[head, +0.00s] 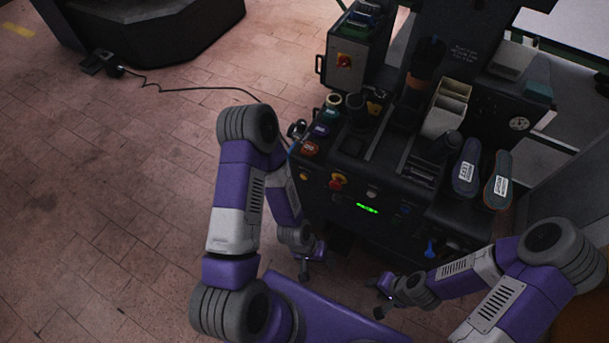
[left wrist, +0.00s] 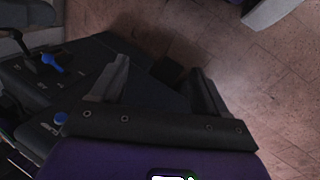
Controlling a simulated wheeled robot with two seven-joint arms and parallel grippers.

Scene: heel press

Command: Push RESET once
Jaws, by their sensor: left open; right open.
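A dark press machine (head: 385,170) stands ahead of me. My left gripper (head: 312,264) is open and empty, low in front of the machine, apart from these buttons. In the left wrist view its open fingers (left wrist: 160,88) have nothing between them. My right gripper (head: 381,298) is open and empty, low in front of the machine's right part.
Brick floor (head: 130,190) is free at left, crossed by a cable.

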